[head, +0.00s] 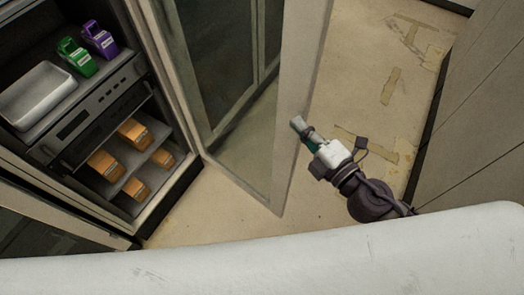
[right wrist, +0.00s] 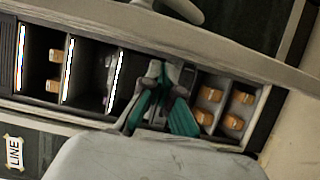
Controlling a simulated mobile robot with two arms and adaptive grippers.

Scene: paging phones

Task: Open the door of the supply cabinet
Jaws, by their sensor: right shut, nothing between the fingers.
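The supply cabinet (head: 172,95) stands at the left of the head view with its shelves exposed. Its glazed door (head: 300,70) stands open, swung out from the cabinet with its pale frame edge toward my right arm. My right gripper (head: 298,124) is shut and empty, at the outer edge of the door in the picture; I cannot tell whether it touches the door. In the right wrist view the closed teal fingers (right wrist: 165,92) show in front of shelves with orange boxes (right wrist: 235,122). My left gripper is not in view.
The cabinet holds a white tray (head: 38,95), a green phone-like item (head: 77,57), a purple one (head: 100,39) and several orange boxes (head: 135,132). Tan floor (head: 350,60) with worn tape is clear right of the door. Grey panels (head: 480,110) stand at far right.

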